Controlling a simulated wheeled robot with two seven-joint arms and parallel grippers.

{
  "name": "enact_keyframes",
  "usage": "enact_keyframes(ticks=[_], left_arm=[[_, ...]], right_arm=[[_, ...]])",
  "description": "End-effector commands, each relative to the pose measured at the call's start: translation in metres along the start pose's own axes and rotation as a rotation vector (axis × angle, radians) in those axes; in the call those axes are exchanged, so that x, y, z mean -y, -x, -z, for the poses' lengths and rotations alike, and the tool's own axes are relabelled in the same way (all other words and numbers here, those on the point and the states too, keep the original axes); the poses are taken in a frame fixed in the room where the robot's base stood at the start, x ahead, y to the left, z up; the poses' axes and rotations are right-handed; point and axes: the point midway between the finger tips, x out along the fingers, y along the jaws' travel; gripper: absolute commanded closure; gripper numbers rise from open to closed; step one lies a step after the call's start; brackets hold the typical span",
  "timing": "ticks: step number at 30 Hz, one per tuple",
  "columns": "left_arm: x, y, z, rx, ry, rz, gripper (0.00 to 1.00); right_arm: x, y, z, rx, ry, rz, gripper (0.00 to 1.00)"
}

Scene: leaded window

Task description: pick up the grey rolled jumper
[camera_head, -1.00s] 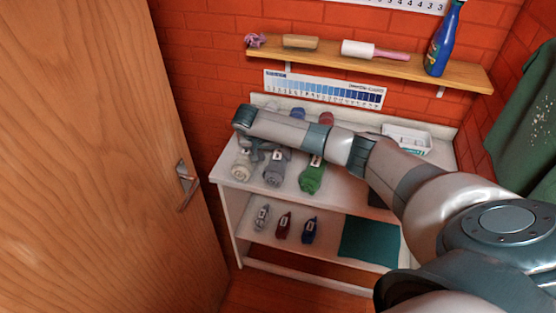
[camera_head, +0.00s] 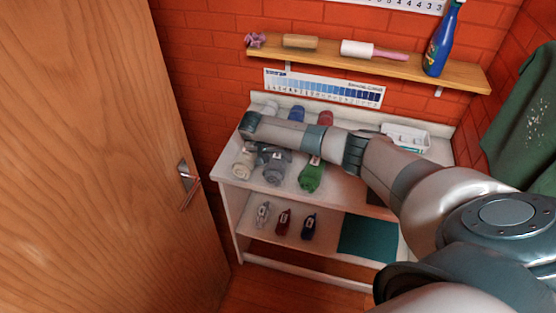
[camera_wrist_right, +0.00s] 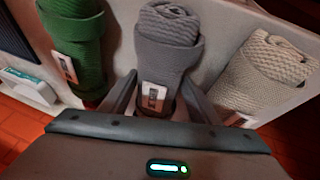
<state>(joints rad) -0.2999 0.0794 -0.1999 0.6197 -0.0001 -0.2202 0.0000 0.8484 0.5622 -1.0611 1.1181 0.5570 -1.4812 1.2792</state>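The grey rolled jumper (camera_head: 274,174) lies on the white unit's top, between a cream roll and a green roll. In the right wrist view the grey jumper (camera_wrist_right: 168,40) shows its knitted end and a white tag. My right gripper (camera_wrist_right: 158,88) is open, with one finger on each side of the jumper's tagged near end. I cannot tell whether the fingers touch it. In the head view my right gripper (camera_head: 264,152) is over the jumper's far part and hides some of it. My left gripper is not in view.
The cream roll (camera_wrist_right: 266,72) and the green roll (camera_wrist_right: 76,50) lie close on either side. Blue (camera_head: 296,114) and red (camera_head: 325,119) rolls lie behind. A white basket (camera_head: 406,138) stands at the back right. Small tagged items (camera_head: 283,222) and a teal mat (camera_head: 366,240) occupy the lower shelf.

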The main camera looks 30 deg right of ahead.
Motion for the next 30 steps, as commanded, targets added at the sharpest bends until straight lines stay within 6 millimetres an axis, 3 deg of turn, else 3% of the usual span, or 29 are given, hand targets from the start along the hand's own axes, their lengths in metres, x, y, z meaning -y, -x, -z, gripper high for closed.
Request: enact_keyframes(ticks=[1, 3, 15, 23, 30], left_arm=[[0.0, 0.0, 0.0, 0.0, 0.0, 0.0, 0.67], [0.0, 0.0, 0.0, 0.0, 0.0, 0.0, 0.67], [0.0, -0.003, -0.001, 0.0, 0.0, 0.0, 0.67], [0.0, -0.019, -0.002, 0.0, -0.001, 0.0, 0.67], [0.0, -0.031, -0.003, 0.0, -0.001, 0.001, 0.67]], right_arm=[[0.0, 0.0, 0.0, 0.0, 0.0, 0.001, 0.63], [0.0, 0.0, 0.0, 0.0, 0.0, 0.001, 0.74], [0.0, 0.004, 0.002, -0.001, -0.001, 0.002, 0.74], [-0.005, 0.025, 0.011, -0.003, -0.002, 0.005, 0.74], [-0.034, 0.045, 0.011, -0.003, 0.0, 0.002, 0.74]])
